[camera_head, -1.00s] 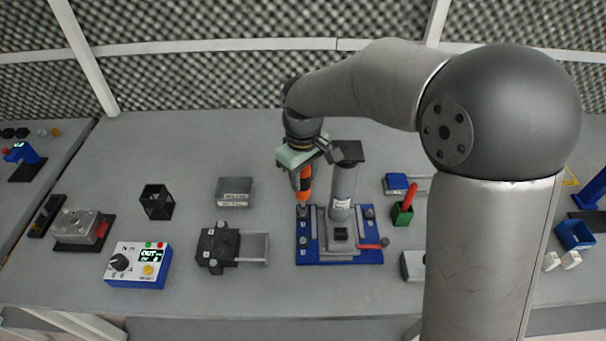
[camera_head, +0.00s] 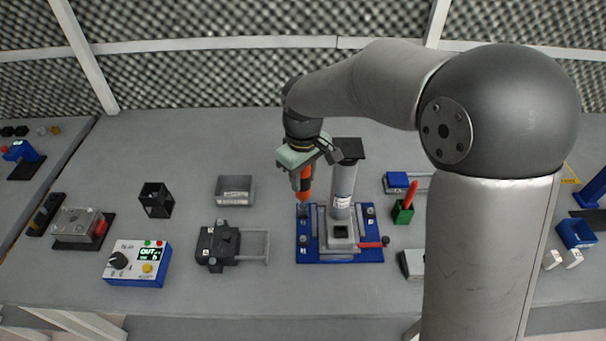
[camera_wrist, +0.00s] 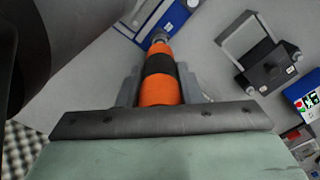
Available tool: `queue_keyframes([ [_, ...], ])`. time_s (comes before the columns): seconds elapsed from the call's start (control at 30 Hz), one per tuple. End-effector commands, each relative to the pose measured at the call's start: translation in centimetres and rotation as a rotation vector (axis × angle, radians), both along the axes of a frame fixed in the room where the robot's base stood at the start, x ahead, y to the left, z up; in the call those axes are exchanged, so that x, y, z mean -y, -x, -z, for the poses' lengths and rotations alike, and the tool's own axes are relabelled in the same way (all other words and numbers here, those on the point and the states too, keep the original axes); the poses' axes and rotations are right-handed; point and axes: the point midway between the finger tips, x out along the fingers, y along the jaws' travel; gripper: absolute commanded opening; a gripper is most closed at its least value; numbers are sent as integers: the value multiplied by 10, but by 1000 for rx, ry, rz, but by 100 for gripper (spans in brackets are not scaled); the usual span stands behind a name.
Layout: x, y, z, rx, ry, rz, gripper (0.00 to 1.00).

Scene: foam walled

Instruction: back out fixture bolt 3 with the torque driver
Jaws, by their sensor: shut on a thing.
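My gripper (camera_head: 304,160) is shut on the torque driver (camera_head: 305,186), which has an orange and black grip. The driver points down, its tip at the back left corner of the blue fixture plate (camera_head: 310,253). In the wrist view the driver (camera_wrist: 160,82) runs away from my gripper (camera_wrist: 158,100) to the plate (camera_wrist: 146,16). The bolt under the tip is hidden, and I cannot read its number. Another bolt (camera_head: 370,211) shows at the plate's back right. A grey column on a stepped base (camera_head: 342,188) stands mid-plate. A controller (camera_head: 138,264) with a lit "OUT" display stands at front left.
A black clamp block (camera_head: 216,246) and a grey tray (camera_head: 235,190) lie left of the plate. A black open box (camera_head: 156,200) stands further left. A green holder (camera_head: 403,212) with a red-handled tool is close on the right. The red lever (camera_head: 372,245) sticks out right.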

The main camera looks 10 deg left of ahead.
Motion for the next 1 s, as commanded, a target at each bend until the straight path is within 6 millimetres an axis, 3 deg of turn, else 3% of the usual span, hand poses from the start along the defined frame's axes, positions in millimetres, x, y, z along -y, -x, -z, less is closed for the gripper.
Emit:
queue_keyframes([
  [1.0, 0, 0, -2, 0, 0, 0, 7],
])
